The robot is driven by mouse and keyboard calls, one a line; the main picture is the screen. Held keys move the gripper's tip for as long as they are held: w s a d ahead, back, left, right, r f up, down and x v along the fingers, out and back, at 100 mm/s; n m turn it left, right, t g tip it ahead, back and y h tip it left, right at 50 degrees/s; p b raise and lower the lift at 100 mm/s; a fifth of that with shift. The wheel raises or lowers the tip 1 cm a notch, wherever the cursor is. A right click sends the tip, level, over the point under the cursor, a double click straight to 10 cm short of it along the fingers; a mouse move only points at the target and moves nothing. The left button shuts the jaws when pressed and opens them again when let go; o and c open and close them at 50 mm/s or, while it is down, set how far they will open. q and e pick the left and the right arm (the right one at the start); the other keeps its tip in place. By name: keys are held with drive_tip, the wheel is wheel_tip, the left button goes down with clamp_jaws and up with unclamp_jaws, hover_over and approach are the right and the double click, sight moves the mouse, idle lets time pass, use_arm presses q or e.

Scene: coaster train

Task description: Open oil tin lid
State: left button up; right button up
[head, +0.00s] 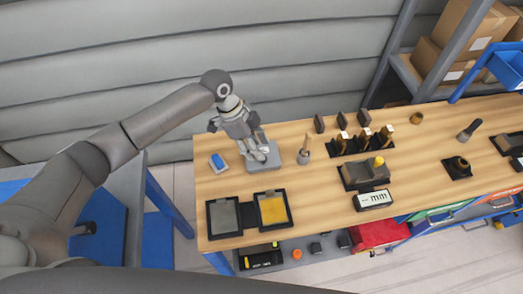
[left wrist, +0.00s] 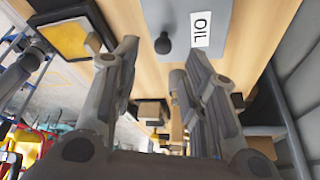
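The oil tin (left wrist: 215,18) is a grey flat surface with a white OIL label and a dark round knob (left wrist: 163,43) in the left wrist view. In the head view the grey tin (head: 275,158) is at the back left of the wooden bench, partly hidden by my left gripper (head: 262,152). In the left wrist view my left gripper (left wrist: 158,58) has its two fingers apart, with nothing between them. The knob appears beyond the gap between the fingertips; I cannot tell the exact distance. The lid looks closed. My right gripper is not in view.
A small stand with an upright tool (head: 305,148) is close right of the tin. A blue-topped block (head: 217,161) is left of it. Two black trays, one grey and one yellow (head: 273,209), lie in front. Several wooden-handled tools (head: 364,140) stand in a rack further right.

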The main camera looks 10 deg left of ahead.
sight(260, 162)
use_arm(q)
drive_tip(key=x, duration=0.2)
drive_tip(key=p+x, duration=0.1)
drive_tip(key=shift+w+f, duration=0.2)
drive_tip(key=shift+f, duration=0.25)
drive_tip(key=shift+s+d+f, duration=0.1)
drive_tip(key=shift+d+f, duration=0.1)
drive_tip(key=shift+f, duration=0.2)
drive_tip(key=c, duration=0.7)
clamp_jaws()
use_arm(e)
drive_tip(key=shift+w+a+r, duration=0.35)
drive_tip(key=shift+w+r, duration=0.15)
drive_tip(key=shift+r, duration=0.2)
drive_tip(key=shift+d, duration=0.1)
